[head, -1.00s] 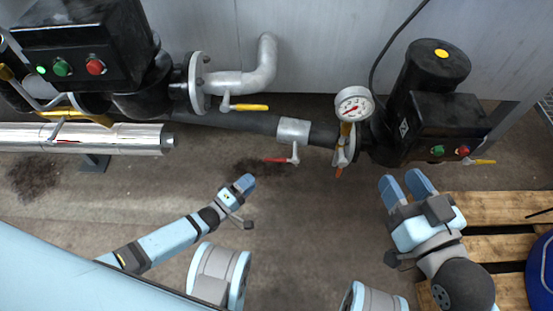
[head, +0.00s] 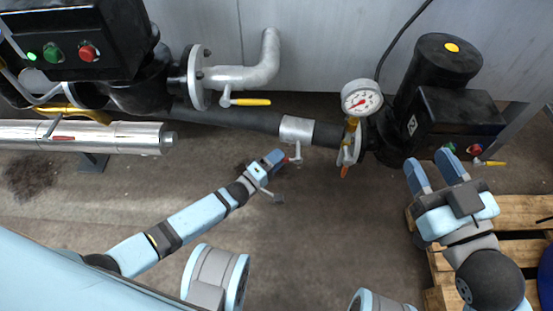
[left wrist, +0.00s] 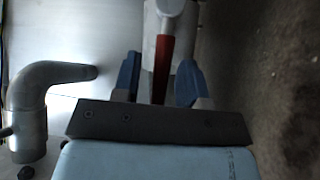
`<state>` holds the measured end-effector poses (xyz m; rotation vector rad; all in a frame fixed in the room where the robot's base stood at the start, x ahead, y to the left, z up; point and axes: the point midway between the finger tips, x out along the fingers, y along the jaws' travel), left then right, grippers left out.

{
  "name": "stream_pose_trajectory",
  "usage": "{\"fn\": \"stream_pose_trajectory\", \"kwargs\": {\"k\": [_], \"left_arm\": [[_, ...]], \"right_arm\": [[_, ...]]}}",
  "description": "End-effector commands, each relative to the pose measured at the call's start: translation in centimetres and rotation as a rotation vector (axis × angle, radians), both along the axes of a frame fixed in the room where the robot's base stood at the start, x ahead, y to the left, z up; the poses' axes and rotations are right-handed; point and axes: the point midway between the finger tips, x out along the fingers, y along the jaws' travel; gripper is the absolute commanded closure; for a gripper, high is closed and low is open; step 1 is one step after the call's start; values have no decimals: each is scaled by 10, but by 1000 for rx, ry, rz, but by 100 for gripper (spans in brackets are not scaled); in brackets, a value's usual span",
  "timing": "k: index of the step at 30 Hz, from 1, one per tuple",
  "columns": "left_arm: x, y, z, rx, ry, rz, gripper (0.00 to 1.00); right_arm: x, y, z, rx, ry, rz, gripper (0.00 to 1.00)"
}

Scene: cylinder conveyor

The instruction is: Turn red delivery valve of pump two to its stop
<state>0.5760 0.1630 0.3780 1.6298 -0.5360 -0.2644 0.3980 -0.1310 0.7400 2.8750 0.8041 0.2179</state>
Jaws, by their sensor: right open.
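The red valve lever (head: 287,159) hangs below the grey valve body (head: 297,130) on the dark pipe of the right-hand pump (head: 430,100). My left gripper (head: 276,158) is at this lever and hides part of it in the head view. In the left wrist view, the red lever (left wrist: 163,65) lies between the two blue fingers of my left gripper (left wrist: 158,82). The fingers look spread, with the lever closer to the right one. My right gripper (head: 436,172) is open and empty, below the right-hand pump's control box.
A pressure gauge (head: 361,98) stands right of the valve. A yellow-handled valve (head: 245,101) sits on the elbow pipe (head: 265,65) at upper left. A silver pipe (head: 90,136) runs along the left. Wooden pallets (head: 520,212) lie at right. The middle floor is clear.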

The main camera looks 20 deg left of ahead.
Motion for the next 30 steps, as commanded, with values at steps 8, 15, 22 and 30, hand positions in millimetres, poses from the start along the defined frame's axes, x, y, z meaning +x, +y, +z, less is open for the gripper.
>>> {"fn": "stream_pose_trajectory", "kwargs": {"k": [8, 15, 22, 30], "left_arm": [[0, 0, 0, 0, 0, 0, 100], [0, 0, 4, 22, 6, 0, 100], [0, 0, 16, 120, 35, 0, 100], [1, -3, 31, 307, 89, -1, 100]], "right_arm": [[1, 1, -4, 4, 11, -3, 57], [2, 3, 2, 17, 30, -1, 57], [-12, 10, -1, 114, 205, 3, 57], [-29, 19, 19, 257, 345, 4, 57]]}}
